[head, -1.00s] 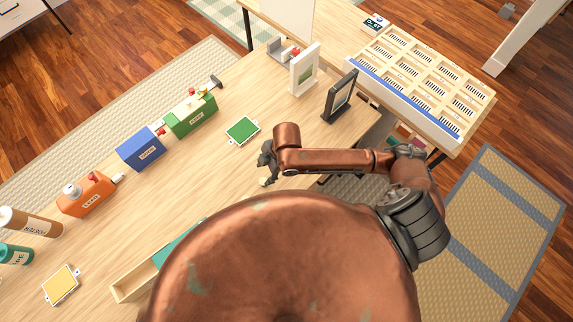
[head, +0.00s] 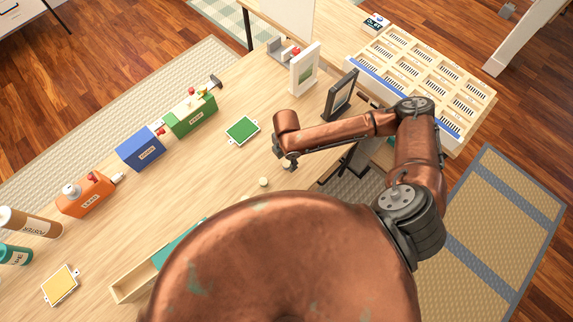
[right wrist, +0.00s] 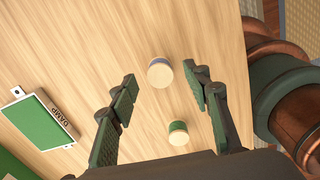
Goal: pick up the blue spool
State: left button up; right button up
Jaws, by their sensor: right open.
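The blue spool (right wrist: 160,72), with a pale round top and a thin blue-grey side, stands on the wooden desk. In the right wrist view it lies between the fingertips of my open right gripper (right wrist: 160,81); contact does not show. In the head view my right gripper (head: 288,162) is over the desk near its front edge, and a pale spool top (head: 287,164) shows partly beside it. A second spool with a green side (right wrist: 178,133) stands nearer the gripper's base in the wrist view; a pale top (head: 264,182) shows in the head view. My left gripper is not in view.
A green plate (head: 242,130) lies left of the gripper. Green (head: 192,117), blue (head: 141,149) and orange (head: 86,194) boxes line the far side. A dark frame (head: 341,96) and a compartment tray (head: 425,80) stand to the right. A wooden box (head: 134,283) is lower left.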

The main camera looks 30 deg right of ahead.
aim_at(286, 165)
notch_tip(286, 165, down, 3)
jog(key=shift+r, duration=0.1)
jog(key=c, duration=1)
